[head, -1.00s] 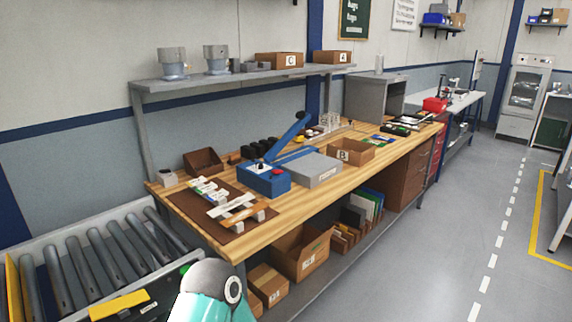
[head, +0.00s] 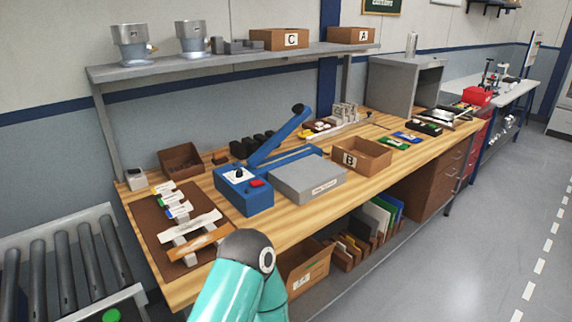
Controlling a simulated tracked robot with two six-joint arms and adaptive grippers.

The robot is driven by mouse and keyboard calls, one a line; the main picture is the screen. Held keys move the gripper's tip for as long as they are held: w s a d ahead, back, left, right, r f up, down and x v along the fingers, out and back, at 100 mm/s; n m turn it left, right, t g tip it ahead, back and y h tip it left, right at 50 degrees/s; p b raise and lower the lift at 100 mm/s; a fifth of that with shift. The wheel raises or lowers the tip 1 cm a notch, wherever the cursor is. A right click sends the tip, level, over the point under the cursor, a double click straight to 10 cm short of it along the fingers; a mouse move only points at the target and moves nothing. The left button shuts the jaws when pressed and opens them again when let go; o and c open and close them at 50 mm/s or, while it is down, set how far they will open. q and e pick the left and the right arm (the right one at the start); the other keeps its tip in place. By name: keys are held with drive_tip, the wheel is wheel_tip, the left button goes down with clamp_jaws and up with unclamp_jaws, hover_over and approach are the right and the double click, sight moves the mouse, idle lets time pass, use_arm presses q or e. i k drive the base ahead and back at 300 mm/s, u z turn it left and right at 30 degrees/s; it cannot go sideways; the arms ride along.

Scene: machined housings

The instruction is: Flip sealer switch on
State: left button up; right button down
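The blue sealer (head: 245,197) stands on the wooden workbench (head: 285,218), left of the bench's middle. Its long blue lever arm (head: 280,137) is raised, slanting up to the right to a black knob. On its top left face is a white plate with a small black switch or dial (head: 239,174); its setting is too small to tell. A red button or rocker (head: 257,183) sits right of the plate. A teal arm link of mine shows at the bottom, in front of the bench. Neither gripper is in view.
A grey box (head: 307,180) sits right of the sealer. A brown mat (head: 150,228) with tools lies left. Carton B (head: 361,155) stands further right. A shelf (head: 235,62) runs above the bench. A roller conveyor (head: 70,255) is at lower left; open floor lies right.

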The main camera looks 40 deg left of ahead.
sight(255, 184)
drive_tip(key=z, duration=0.05)
drive_tip(key=i, duration=1.3)
drive_tip(key=u, duration=2.6)
drive_tip(key=k, duration=0.6)
drive_tip(key=u, duration=0.2)
drive_tip(key=i, duration=0.6)
drive_tip(key=z, duration=0.1)
